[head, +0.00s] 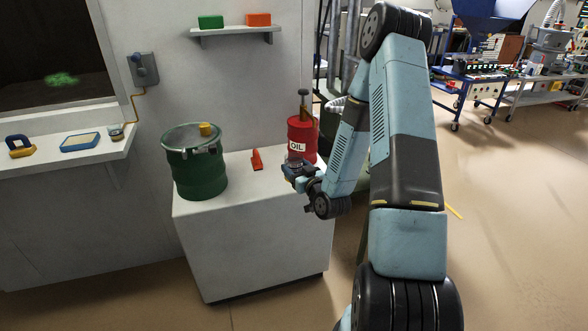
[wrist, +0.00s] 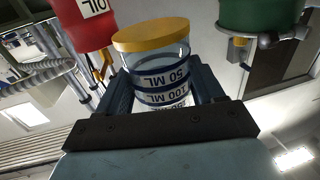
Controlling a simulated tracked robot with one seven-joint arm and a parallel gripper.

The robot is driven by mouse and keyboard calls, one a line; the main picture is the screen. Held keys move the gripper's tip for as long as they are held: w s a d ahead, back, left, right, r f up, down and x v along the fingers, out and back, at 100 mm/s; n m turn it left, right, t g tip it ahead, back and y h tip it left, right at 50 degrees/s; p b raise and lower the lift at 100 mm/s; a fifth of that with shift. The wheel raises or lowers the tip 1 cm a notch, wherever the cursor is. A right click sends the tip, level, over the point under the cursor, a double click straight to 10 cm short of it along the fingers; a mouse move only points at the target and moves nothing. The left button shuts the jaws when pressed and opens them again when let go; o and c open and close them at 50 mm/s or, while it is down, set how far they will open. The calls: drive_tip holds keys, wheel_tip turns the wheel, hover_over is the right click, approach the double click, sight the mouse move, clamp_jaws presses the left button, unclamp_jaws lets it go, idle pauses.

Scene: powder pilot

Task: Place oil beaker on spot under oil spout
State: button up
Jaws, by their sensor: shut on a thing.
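The oil beaker (wrist: 158,62) is a clear cylinder with dark bands marked 50 ML and 100 ML and a yellow disc at one end. My gripper (wrist: 165,88) is shut on its sides. In the head view my gripper (head: 298,170) is at the right part of the white counter, just in front of the red oil drum (head: 302,138). The drum also shows at the upper left of the wrist view (wrist: 80,22). A pump (head: 303,100) stands on the drum. The spot under the spout cannot be made out, and I cannot tell whether the beaker touches the counter.
A green drum (head: 195,168) stands at the left of the white counter (head: 245,215). A small red-orange object (head: 257,160) sits between the drums. A shelf (head: 235,31) with green and orange blocks is on the wall above. The counter's front middle is clear.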

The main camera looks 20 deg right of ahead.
drive_tip(key=s+d+f+m+h, duration=0.3)
drive_tip(key=s+d+f+h, duration=0.2)
drive_tip(key=d+f, duration=0.5)
drive_tip(key=d, duration=0.3)
drive_tip(key=shift+s, duration=0.3)
drive_tip(key=shift+w+f, duration=0.15)
drive_tip(key=shift+w, duration=2.65)
drive_tip(key=shift+w+f, duration=0.2)
drive_tip(key=shift+w, duration=2.65)
drive_tip(key=shift+w+f, duration=0.15)
drive_tip(key=shift+w, duration=2.65)
drive_tip(key=shift+w+f, duration=0.2)
drive_tip(key=shift+w, duration=1.1)
drive_tip(key=shift+w+f, duration=0.2)
drive_tip(key=shift+w, duration=1.1)
drive_tip(key=shift+r, duration=0.1)
drive_tip(key=shift+f, duration=0.65)
drive_tip(key=o, duration=1.2)
drive_tip(key=shift+s, duration=0.1)
